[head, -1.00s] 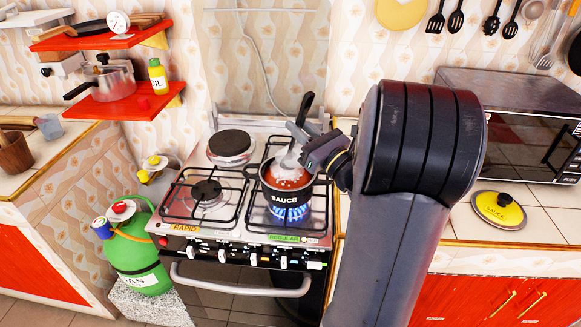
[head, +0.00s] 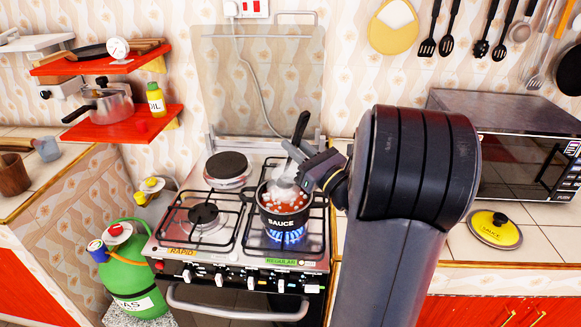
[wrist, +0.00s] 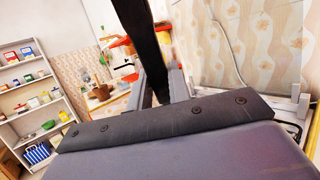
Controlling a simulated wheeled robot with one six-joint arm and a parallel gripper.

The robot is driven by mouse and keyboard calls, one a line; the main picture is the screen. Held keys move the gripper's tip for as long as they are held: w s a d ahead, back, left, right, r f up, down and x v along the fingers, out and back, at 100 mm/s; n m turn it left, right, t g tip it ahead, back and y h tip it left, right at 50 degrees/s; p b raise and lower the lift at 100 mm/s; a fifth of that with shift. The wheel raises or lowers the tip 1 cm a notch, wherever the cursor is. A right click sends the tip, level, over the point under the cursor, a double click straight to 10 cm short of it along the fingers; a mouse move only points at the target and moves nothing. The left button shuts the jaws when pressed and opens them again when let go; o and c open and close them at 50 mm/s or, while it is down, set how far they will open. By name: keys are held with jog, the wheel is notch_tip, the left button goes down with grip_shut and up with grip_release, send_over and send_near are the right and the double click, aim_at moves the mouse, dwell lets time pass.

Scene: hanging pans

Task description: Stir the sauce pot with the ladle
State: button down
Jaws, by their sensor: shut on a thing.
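The black sauce pot (head: 281,221) sits upright on the front right burner, with a blue flame under it. Red-orange sauce (head: 293,207) with pale bits shows inside. My gripper (head: 304,163) is above the pot's right side, shut on the ladle. The ladle's black handle (head: 301,127) sticks up above the fingers, and its silvery lower part (head: 284,177) reaches down into the pot; its bottom end is hidden. In the wrist view the dark handle (wrist: 140,35) rises beside my gripper's fingers (wrist: 160,85).
The stove (head: 237,240) has a free front left burner and a dark plate (head: 228,165) behind. A yellow lid (head: 494,228) lies on the right counter near the microwave (head: 510,140). A green gas cylinder (head: 133,280) stands left. Red shelves (head: 125,128) hold pans and oil.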

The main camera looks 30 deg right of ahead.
notch_tip(320, 180, up, 11)
jog(key=p, duration=0.7)
jog(key=shift+f, duration=0.15)
jog(key=shift+s+f, duration=0.1)
